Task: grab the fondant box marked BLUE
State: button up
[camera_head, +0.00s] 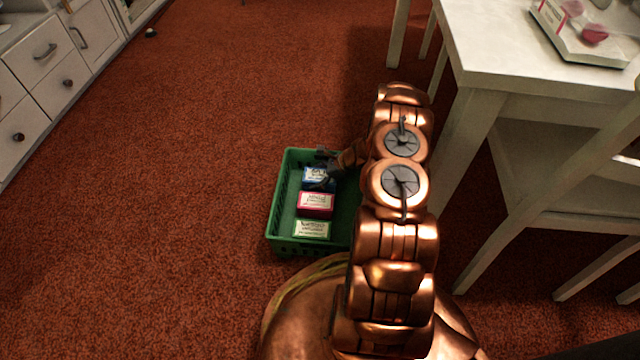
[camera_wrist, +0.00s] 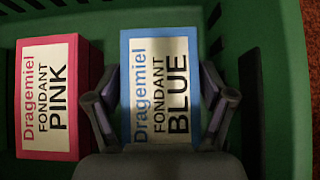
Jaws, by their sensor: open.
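The blue fondant box (camera_wrist: 160,85) lies label up in a green crate (camera_wrist: 290,60), and its label reads BLUE in the wrist view. In the head view the blue box (camera_head: 316,176) is at the far end of the crate (camera_head: 279,200), partly covered by my gripper (camera_head: 325,168). In the wrist view my gripper (camera_wrist: 162,107) is open, with one finger at each long side of the blue box. I cannot tell whether the fingers touch it.
A pink fondant box (camera_wrist: 50,95) lies left of the blue one in the wrist view. A green-labelled box (camera_head: 312,229) is at the crate's near end. A white table (camera_head: 480,50) and chair (camera_head: 560,190) stand to the right. Open red carpet (camera_head: 180,190) lies left.

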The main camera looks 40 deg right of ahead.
jog(key=shift+w+a+f, duration=0.2)
jog(key=shift+w+f, duration=0.05)
jog(key=shift+f, duration=0.05)
jog(key=c, duration=1.1)
